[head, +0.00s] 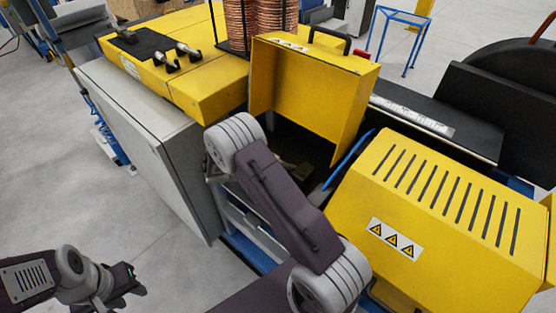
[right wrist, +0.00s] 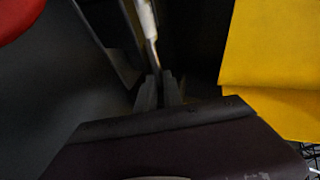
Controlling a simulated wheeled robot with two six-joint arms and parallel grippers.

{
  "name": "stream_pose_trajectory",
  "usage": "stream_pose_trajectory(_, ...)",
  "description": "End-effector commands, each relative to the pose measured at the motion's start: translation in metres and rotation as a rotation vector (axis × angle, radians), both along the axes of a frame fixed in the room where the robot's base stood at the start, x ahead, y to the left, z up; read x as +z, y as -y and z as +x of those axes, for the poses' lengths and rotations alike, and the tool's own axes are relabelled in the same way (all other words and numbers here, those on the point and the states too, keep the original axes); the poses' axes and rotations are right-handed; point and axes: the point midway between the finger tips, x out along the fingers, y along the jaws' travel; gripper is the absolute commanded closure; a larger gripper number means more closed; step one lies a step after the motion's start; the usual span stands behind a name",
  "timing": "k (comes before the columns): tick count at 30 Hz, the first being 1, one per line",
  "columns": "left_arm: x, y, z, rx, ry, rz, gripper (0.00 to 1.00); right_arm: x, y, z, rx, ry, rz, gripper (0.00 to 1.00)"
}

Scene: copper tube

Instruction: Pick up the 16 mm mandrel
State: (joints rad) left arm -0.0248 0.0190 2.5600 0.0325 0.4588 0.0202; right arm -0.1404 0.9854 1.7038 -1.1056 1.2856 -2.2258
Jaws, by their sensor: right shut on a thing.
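Three short metal pieces, possibly mandrels, lie on a black mat (head: 143,43) on the yellow machine top: two silver ones with dark ends (head: 187,51) (head: 166,62) and a darker one (head: 125,36). No size marking is legible. My right arm reaches into the dark machine opening, and its gripper is hidden in the head view. In the right wrist view, my right gripper (right wrist: 159,90) is shut on a slim rod with a pale, thicker far part (right wrist: 147,22). I cannot tell whether this is the 16 mm mandrel. My left gripper (head: 125,284) is low at the left, away from the machine.
A raised yellow cover (head: 305,90) stands behind the opening, and a slotted yellow housing (head: 440,215) with warning signs is to its right. Copper coils (head: 273,22) stand at the back. A grey cabinet (head: 135,145) is at the left.

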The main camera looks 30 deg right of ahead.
Motion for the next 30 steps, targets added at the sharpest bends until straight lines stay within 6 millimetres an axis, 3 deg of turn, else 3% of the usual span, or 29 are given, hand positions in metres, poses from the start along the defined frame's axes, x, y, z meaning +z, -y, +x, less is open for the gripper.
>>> stream_pose_trajectory(27,0.0000,0.0000,0.0000,0.000,0.000,0.000,0.64,0.0003,0.0001,-0.0001,-0.001,0.000,0.000,1.00)
stream_pose_trajectory(30,0.0003,0.0000,0.0000,0.000,0.000,0.000,0.64,0.0071,0.0002,0.0003,-0.001,0.002,-0.001,1.00)
